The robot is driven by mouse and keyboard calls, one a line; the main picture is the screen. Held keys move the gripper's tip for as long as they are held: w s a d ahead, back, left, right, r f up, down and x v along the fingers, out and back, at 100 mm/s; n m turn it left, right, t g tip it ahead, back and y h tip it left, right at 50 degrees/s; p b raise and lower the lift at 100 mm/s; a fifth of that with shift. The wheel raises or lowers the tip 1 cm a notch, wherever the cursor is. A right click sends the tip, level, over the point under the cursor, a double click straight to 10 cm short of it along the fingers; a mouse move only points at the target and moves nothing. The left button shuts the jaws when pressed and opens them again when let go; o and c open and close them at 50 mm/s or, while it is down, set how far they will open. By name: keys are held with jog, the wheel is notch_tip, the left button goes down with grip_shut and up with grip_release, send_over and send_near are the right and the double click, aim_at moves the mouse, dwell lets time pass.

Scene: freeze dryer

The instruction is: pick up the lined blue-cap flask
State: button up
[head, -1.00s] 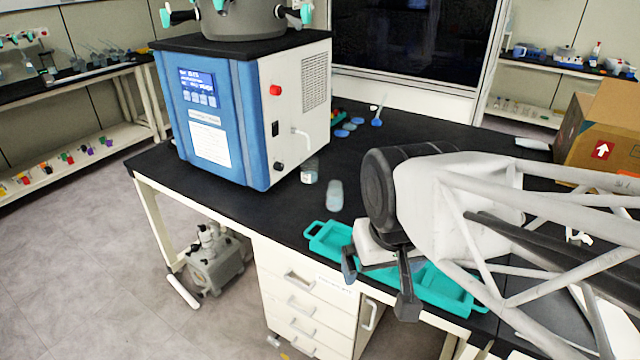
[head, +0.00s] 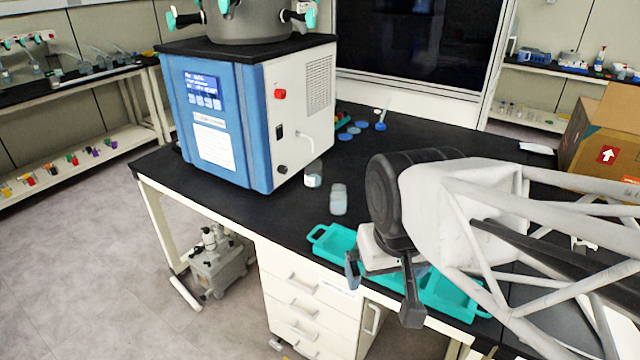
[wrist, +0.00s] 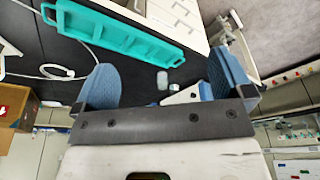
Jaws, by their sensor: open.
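Two small flasks stand on the black bench in the head view. One is a pale, translucent flask (head: 338,199), and the other is a flask with a white label (head: 313,174) close to the dryer. I cannot tell a blue cap or lining on either. Two small pale flasks (wrist: 162,80) also show between the fingers in the wrist view, some way beyond them. My gripper (head: 383,287) is open and empty, above the teal tray, to the right of and nearer than the flasks. Its two blue-padded fingers (wrist: 165,78) are spread wide in the wrist view.
The blue and white freeze dryer (head: 250,115) stands left of the flasks. A teal tray (head: 330,238) lies at the bench's front edge under my gripper. Several blue discs (head: 345,137) lie behind. A cardboard box (head: 600,140) is at right. Bench around the flasks is clear.

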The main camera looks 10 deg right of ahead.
dwell(0.3)
jog(key=shift+c, duration=0.7)
